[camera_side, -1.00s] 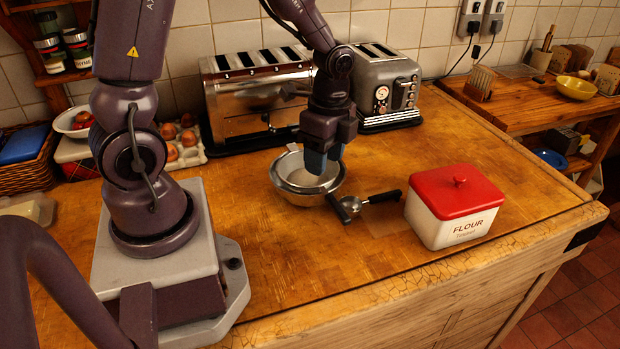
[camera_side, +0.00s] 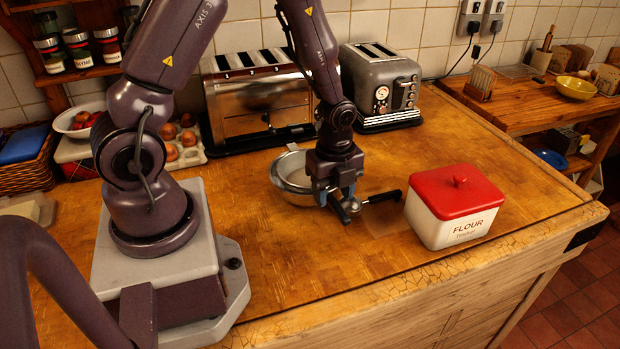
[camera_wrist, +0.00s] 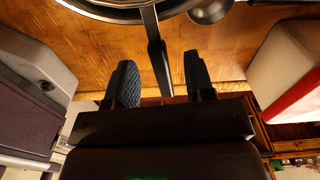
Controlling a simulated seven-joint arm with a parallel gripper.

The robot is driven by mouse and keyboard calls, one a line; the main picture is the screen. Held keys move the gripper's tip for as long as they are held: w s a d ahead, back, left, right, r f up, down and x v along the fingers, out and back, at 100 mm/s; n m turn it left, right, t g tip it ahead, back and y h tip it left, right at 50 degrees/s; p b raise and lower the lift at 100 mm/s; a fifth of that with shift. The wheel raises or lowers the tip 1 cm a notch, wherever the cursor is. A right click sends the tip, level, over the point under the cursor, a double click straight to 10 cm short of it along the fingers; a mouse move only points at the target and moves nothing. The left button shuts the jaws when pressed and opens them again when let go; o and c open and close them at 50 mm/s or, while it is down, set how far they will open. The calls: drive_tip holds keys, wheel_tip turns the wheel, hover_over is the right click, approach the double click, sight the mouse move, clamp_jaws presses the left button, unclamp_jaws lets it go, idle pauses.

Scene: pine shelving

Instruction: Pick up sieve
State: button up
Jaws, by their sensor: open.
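The sieve (camera_side: 294,170) is a round metal strainer resting in the top of a metal bowl (camera_side: 287,192) on the wooden counter. Its dark handle sticks out toward the front right. In the wrist view the sieve's handle (camera_wrist: 156,48) runs down between my two fingers, with part of the round rim at the top edge. My gripper (camera_side: 336,198) is open and low over the handle, and its fingertips (camera_wrist: 160,75) lie one on each side with gaps. In the side view my gripper hides part of the handle and the bowl's right side.
A scoop-like metal tool with a black handle (camera_side: 382,197) lies right beside my gripper. A white flour tin with a red lid (camera_side: 455,195) stands further right. Two toasters (camera_side: 258,95) stand behind. The front of the counter (camera_side: 330,270) is clear.

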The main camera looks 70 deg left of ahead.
wheel_tip(320, 180, down, 5)
drive_tip(key=shift+a+r, duration=0.15)
clamp_jaws()
drive_tip(key=shift+r, duration=0.15)
wheel_tip(320, 180, up, 10)
drive_tip(key=shift+f, duration=0.1)
idle(0.6)
drive_tip(key=shift+f, duration=0.1)
